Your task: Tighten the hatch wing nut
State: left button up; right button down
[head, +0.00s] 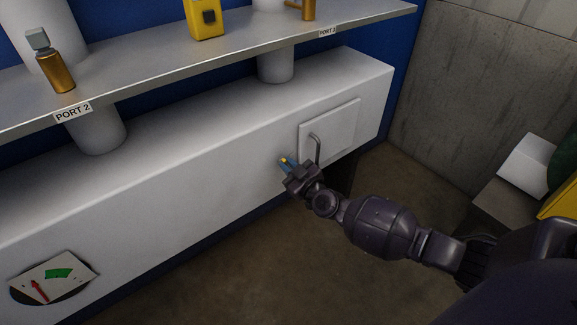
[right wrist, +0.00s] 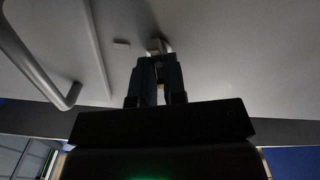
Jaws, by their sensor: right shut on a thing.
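The hatch (head: 338,126) is a pale square panel on the front of the long white housing, with a bent grey handle (head: 317,147). The wing nut (head: 284,160) shows as a small brass-yellow spot just left of the hatch. My right gripper (head: 286,163) is at the wing nut, its fingers shut on it. In the right wrist view the two dark fingers (right wrist: 157,72) close around the small wing nut (right wrist: 157,46), hiding much of it. The handle (right wrist: 36,62) shows at left there. My left gripper is not in view.
A grey shelf (head: 185,57) above the housing carries brass fittings (head: 57,72) and a yellow device (head: 206,20). A dial gauge (head: 52,278) sits at the lower left. The floor (head: 240,270) in front is clear. A concrete wall (head: 480,90) and a white box (head: 527,160) stand at right.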

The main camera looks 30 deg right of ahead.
jog(key=shift+m, duration=1.3)
jog(key=m, duration=0.4)
jog(key=shift+d+f, duration=0.1)
jog(key=m, duration=0.3)
pick_arm(q)
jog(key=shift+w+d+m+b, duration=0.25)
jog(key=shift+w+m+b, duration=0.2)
jog(key=shift+b, duration=0.7)
pick_arm(e)
jog(key=m, duration=1.2)
jog(key=shift+d+f, duration=0.2)
jog(key=shift+f, duration=0.05)
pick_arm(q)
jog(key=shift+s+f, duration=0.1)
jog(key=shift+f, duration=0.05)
